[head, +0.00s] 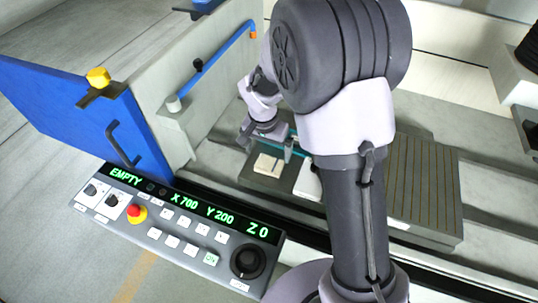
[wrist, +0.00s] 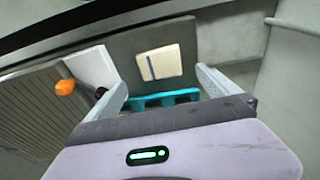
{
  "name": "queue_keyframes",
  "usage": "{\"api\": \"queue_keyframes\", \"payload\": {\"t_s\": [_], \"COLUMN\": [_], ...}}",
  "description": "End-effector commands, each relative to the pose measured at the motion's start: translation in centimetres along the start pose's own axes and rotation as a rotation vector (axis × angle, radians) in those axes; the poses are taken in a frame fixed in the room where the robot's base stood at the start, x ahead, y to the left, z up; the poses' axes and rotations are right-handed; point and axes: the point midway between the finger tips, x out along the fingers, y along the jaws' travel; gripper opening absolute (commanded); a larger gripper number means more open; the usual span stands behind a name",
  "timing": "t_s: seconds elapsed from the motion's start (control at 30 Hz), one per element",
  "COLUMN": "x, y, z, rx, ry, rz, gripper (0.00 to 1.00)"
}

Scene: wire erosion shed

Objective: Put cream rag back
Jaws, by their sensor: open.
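The cream rag (head: 268,165) is a small, flat, folded square lying on a dark grey pad (head: 254,182) inside the machine. In the wrist view the rag (wrist: 166,62) shows a dark stripe near one edge, and the pad (wrist: 125,62) is bare around it. My gripper (head: 266,146) is open and empty, close to the rag. In the wrist view my gripper (wrist: 163,80) has its fingers spread wide, with the rag beyond and between them. The rag looks apart from both fingers.
A teal slotted piece (wrist: 165,98) lies beside the pad. A white block (wrist: 92,68) and an orange-tipped black-handled item (wrist: 66,87) are near the slotted table (head: 425,190). The control panel (head: 180,230) and open blue door (head: 80,115) stand in front.

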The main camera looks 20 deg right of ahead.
Motion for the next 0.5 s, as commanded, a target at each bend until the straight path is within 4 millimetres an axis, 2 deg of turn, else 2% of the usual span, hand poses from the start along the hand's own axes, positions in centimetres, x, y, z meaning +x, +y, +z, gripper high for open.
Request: {"api": "queue_keyframes", "payload": {"t_s": [0.03,0.1,0.27,0.37,0.4,0.47,0.5], "x": [-1.5,-2.8,-4.9,-9.7,-12.4,-16.5,-18.8], "y": [0.0,0.0,0.2,1.4,2.4,4.2,5.5], "z": [-0.1,-0.1,0.1,1.1,2.1,4.2,5.9], "rx": [0.000,-0.001,-0.001,-0.015,-0.025,-0.049,-0.067], "ry": [0.002,0.001,0.005,0.028,0.042,0.067,0.085], "rz": [-0.002,-0.001,-0.009,-0.059,-0.091,-0.148,-0.187], "gripper": [1.00,1.00,1.00,1.00,1.00,1.00,1.00]}}
